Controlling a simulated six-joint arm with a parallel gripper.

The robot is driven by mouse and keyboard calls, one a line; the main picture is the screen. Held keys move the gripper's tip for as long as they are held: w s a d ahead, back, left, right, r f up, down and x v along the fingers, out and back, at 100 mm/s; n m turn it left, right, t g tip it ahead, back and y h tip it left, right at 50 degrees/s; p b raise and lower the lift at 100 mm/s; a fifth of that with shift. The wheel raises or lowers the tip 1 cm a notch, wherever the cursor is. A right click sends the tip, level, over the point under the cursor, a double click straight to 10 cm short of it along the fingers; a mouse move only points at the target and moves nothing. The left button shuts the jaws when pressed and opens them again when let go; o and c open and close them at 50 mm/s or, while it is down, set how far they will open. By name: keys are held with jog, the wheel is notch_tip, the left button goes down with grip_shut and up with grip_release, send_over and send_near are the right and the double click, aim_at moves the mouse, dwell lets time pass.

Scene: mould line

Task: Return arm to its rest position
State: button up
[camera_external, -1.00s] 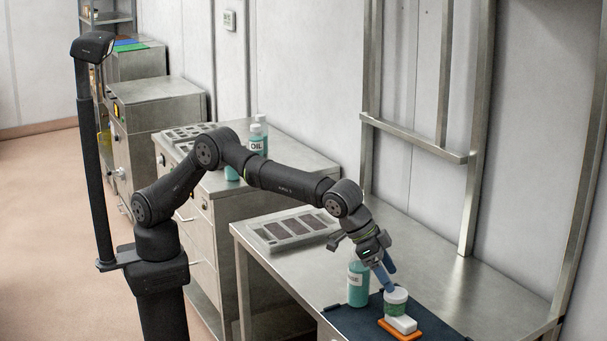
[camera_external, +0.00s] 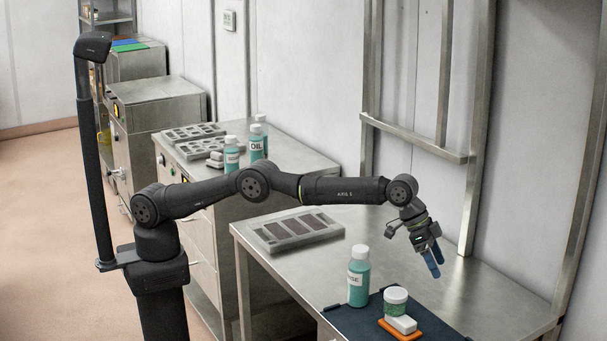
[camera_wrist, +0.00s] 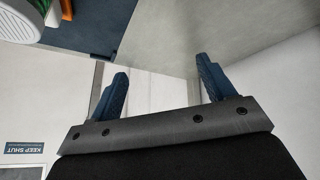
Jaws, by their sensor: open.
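My gripper (camera_external: 433,262) hangs in the air above the right part of the steel bench (camera_external: 400,235), with its blue fingers pointing down. In the wrist view the fingers (camera_wrist: 158,85) stand apart with nothing between them. A jar with a white lid and green band (camera_external: 395,300) stands on the dark blue mat (camera_external: 352,322), below and left of my gripper and apart from it. Its lower part meets a white block on an orange piece (camera_external: 402,327). A teal bottle with a white cap (camera_external: 358,278) stands upright at the mat's back left.
A grey mould tray (camera_external: 297,231) with dark cavities lies on the bench's left part. A cabinet behind holds an OIL bottle (camera_external: 256,146), another teal bottle (camera_external: 232,156) and more trays (camera_external: 195,132). A metal frame (camera_external: 475,130) rises along the wall behind my gripper.

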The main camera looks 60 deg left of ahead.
jog(key=shift+w+a+f, duration=0.1)
jog(key=shift+w+f, duration=0.05)
jog(key=shift+f, duration=1.8)
jog(key=shift+w+a+f, duration=0.1)
jog(key=shift+w+f, duration=0.05)
jog(key=shift+f, duration=1.75)
jog(key=shift+r, duration=0.15)
notch_tip(320, 180, up, 7)
jog(key=s+d+r+n, duration=0.1)
jog(key=s+d+r, duration=0.2)
jog(key=s, duration=0.8)
jog(key=shift+s+t+y, duration=0.2)
jog(key=shift+t+y, duration=0.1)
jog(key=shift+t, duration=0.1)
jog(key=shift+w, duration=0.1)
